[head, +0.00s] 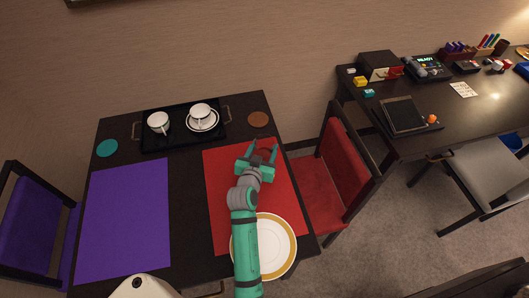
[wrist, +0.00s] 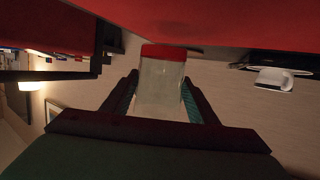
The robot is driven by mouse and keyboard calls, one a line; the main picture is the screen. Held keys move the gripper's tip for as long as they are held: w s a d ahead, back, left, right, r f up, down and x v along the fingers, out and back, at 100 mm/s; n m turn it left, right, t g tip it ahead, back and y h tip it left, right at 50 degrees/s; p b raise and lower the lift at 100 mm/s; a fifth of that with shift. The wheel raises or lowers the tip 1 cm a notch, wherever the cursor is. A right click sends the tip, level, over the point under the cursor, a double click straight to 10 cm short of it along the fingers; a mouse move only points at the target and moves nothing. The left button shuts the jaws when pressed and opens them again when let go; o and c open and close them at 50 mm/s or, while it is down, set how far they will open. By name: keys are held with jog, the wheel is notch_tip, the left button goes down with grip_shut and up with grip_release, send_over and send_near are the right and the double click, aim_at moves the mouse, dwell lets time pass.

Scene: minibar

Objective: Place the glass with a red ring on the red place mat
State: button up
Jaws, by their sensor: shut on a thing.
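The glass with a red ring (wrist: 160,82) is clear and pale in the wrist view, with its red band at the end toward the red place mat (wrist: 225,18). My gripper (wrist: 157,92) is shut on it, one finger on each side. In the head view my gripper (head: 261,150) is over the far part of the red place mat (head: 222,190); the glass is hard to make out there. The wrist picture looks upside down, with the mat at the top. I cannot tell whether the glass touches the mat.
A black tray (head: 180,139) with two white cups stands behind, left of my gripper. A brown coaster (head: 258,119) lies behind the red mat. A gold-rimmed plate (head: 287,245) sits on its near end. A purple mat (head: 126,220) lies left, and a red chair (head: 345,160) stands right.

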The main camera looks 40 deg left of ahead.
jog(key=shift+d+f, duration=0.1)
jog(key=shift+f, duration=1.15)
jog(key=shift+w+f, duration=0.1)
jog(key=o, duration=1.2)
